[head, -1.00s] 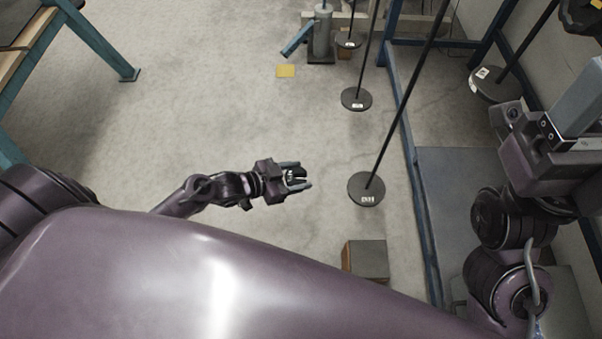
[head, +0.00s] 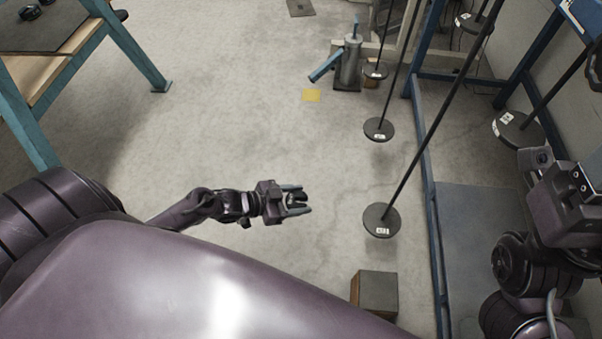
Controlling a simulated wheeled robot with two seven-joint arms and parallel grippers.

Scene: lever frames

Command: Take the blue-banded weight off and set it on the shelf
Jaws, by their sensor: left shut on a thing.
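My left gripper (head: 297,203) reaches in from the left, low over the open floor. It is shut on a small dark thing between its fingers; no blue band shows on it, so I cannot tell whether it is the weight. Several dark round discs hang on long thin rods, the nearest one (head: 376,221) right of the gripper and apart from it. None shows a blue band. My right arm stands at the right edge; its fingers cannot be made out. I cannot pick out the shelf for sure.
A teal-legged workbench (head: 62,75) stands at upper left. A blue frame (head: 431,225) with a grey panel (head: 480,235) runs along the right. A box (head: 377,292) stands on the floor at lower middle. A grey cylinder stand (head: 349,65) is at the back. The middle floor is clear.

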